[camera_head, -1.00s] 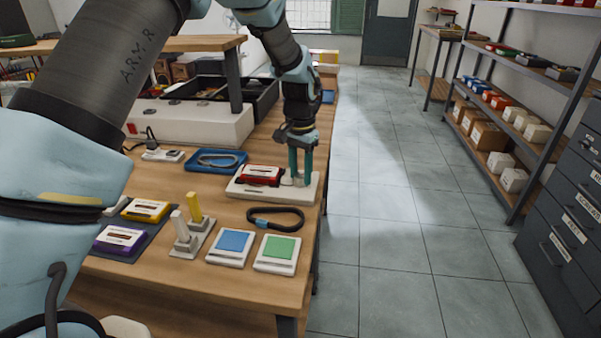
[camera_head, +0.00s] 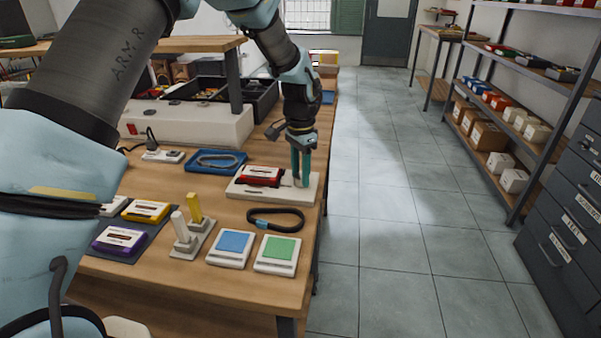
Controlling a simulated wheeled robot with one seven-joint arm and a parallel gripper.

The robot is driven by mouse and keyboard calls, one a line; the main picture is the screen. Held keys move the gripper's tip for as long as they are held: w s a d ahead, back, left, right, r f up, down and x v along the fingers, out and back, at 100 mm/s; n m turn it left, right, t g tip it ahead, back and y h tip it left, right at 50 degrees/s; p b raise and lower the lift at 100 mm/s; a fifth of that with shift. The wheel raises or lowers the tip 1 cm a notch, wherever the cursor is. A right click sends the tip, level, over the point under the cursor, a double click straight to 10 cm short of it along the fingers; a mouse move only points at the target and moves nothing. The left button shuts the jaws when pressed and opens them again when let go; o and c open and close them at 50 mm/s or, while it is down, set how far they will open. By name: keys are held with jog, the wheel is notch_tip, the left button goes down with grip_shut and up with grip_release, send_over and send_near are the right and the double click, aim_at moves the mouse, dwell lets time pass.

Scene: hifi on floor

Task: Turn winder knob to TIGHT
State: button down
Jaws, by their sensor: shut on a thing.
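The winder is a white base board (camera_head: 240,191) on the workbench with a red cassette (camera_head: 259,176) lying on its left part. A pale winder knob (camera_head: 287,180) stands beside the cassette's right end. My gripper (camera_head: 300,184) points down over the right part of the base, its teal fingers close together at the knob. It is shut on the knob, which the fingers partly hide. The TIGHT mark and the knob's pointing direction are too small to read.
A black strap loop (camera_head: 276,219) lies just in front of the winder. Blue (camera_head: 233,246) and green (camera_head: 279,253) square pads, a stand with yellow (camera_head: 194,207) and white pegs, and a blue tray (camera_head: 214,161) are nearby. The bench's right edge is close; open floor lies beyond.

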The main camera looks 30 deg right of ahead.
jog(key=shift+c, duration=2.1)
grip_release()
jog(key=shift+r, duration=0.1)
notch_tip(320, 180, up, 11)
jog(key=b, duration=0.2)
jog(key=shift+f, duration=0.2)
